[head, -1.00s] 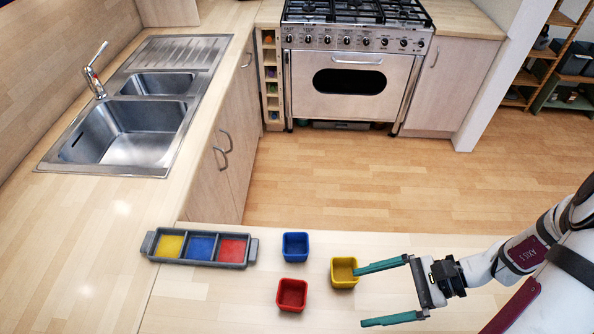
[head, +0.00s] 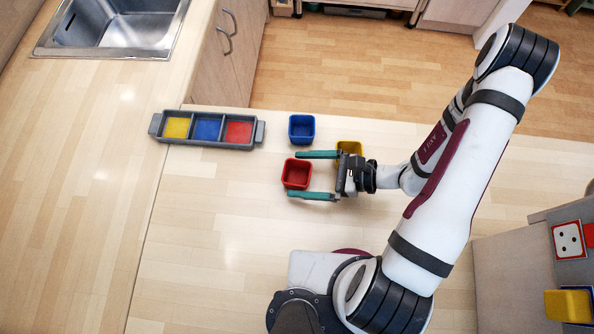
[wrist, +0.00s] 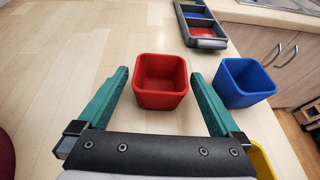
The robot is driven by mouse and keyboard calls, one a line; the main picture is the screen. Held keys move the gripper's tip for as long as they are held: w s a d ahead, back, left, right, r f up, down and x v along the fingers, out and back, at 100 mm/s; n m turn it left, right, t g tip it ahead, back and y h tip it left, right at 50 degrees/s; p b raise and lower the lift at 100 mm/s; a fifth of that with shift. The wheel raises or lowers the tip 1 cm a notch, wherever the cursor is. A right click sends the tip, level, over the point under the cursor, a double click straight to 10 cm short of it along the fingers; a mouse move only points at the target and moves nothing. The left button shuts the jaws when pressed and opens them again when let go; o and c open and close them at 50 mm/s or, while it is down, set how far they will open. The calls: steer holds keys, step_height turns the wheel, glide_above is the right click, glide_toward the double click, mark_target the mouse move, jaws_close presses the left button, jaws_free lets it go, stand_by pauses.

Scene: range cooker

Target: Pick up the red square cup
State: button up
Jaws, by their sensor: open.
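The red square cup (head: 297,173) stands upright and empty on the wooden counter. In the head view my gripper (head: 305,174) is open, with one green finger on the far side of the cup and the other on its near side. In the wrist view the red cup (wrist: 160,80) sits ahead between the fingertips of my gripper (wrist: 160,88), with a gap to the left finger. The right fingertip is close to the cup; I cannot tell whether it touches.
A blue square cup (head: 301,128) stands just beyond the far finger. A yellow cup (head: 349,148) is partly hidden behind my gripper. A grey tray (head: 258,132) with yellow, blue and red compartments lies to the left. The counter's near left area is clear.

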steer(key=c, duration=1.2)
